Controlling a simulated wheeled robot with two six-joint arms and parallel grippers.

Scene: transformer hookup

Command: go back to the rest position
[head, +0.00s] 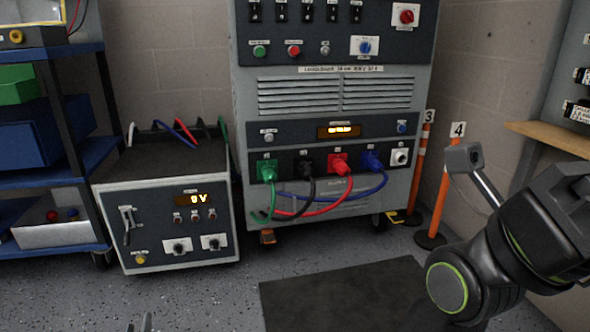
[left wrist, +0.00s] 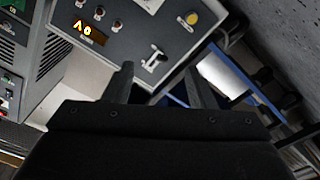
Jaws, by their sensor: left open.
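The tips of my left gripper (head: 140,325) just show at the bottom edge of the head view, left of the dark mat. In the left wrist view my left gripper (left wrist: 158,84) has its two fingers apart, with nothing between them. It faces the small grey unit with the lit "0 V" display (left wrist: 90,32), which appears turned over in that view. My right arm shows at the right of the head view, but its gripper is not visible.
The grey cabinet (head: 340,95) has green (head: 267,172), black (head: 304,167), red (head: 339,167) and blue (head: 371,161) plugs in its sockets. The small unit (head: 165,225) and blue shelf (head: 60,250) stand left. Orange posts stand right. A dark mat (head: 340,290) lies on the floor.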

